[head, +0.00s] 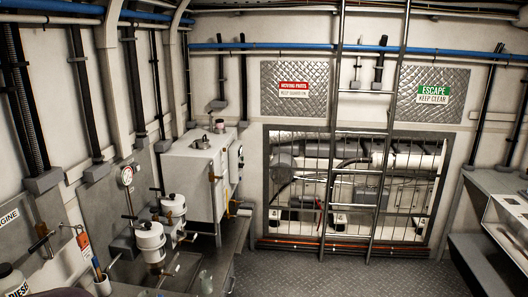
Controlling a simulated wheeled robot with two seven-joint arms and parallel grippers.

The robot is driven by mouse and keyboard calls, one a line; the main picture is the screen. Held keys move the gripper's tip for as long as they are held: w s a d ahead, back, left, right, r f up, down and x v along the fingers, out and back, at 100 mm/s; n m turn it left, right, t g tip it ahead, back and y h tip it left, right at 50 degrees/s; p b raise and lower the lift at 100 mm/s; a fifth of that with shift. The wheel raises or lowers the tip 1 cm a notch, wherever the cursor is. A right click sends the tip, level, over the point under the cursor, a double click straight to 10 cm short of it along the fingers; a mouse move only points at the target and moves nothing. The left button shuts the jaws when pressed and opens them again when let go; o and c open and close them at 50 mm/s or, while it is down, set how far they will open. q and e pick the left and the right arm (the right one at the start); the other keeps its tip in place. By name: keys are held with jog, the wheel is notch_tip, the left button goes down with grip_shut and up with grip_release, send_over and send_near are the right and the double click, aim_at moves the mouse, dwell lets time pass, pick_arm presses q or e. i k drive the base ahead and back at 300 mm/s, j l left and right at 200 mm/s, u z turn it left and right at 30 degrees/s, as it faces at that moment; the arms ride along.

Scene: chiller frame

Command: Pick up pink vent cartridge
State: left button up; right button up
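Neither of my grippers shows in this view.
A metal workbench (184,270) runs along the left wall, with a small pale cup (206,283) and white canisters (150,242). A white tank (196,172) stands behind. A ladder (383,170) rises before a caged machinery opening (350,226). The dark floor (345,275) is clear.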

aim_at(219, 123)
jog(key=i, duration=3.3)
